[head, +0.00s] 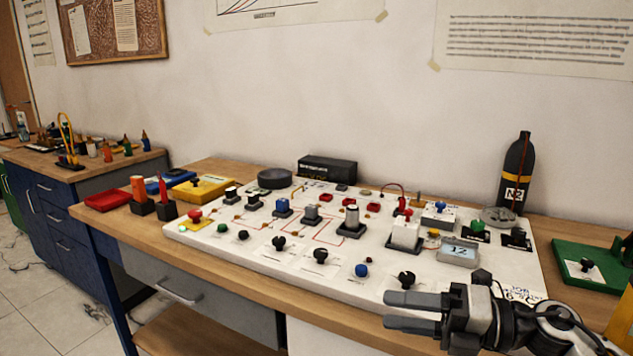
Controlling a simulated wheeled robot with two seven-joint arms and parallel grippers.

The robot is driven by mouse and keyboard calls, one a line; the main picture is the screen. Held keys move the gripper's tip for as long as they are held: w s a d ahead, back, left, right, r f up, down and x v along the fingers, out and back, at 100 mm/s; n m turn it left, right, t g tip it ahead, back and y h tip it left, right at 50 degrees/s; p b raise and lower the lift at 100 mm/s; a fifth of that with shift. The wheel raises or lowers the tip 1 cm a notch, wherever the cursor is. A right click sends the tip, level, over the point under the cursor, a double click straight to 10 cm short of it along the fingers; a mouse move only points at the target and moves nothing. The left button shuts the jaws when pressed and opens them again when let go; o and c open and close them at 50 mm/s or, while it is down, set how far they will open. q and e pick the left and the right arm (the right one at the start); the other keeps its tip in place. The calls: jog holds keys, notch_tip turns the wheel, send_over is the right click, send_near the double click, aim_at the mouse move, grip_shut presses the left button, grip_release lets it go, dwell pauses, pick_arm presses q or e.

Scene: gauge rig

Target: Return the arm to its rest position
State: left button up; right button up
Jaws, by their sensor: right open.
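My right gripper (412,309) shows at the lower right of the head view. Its two grey fingers point left and are apart, with nothing seen between them. It is over the front right edge of the white gauge board (300,268), close to a black knob (406,279) that stands just beyond the upper finger. I cannot tell whether the finger touches the board. My right arm runs off the lower right of the picture. My left gripper is not in view.
The board carries several knobs, a white block (405,232) and a display (458,251) reading 12. A black N2 bottle (516,175) stands behind it. A green tray (590,268) lies to the right. Red (108,200) and yellow (203,188) trays lie left. The wooden front edge is bare.

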jog(key=s+f+m+t+h, duration=0.2)
jog(key=s+f+m+h, duration=0.4)
jog(key=f+m, duration=0.6)
jog(key=s+f+m+t+h, duration=0.3)
jog(key=s+f+m+h, duration=0.4)
jog(key=m, duration=1.5)
jog(key=s+f, duration=0.3)
jog(key=f, duration=0.3)
jog(key=shift+d, duration=0.4)
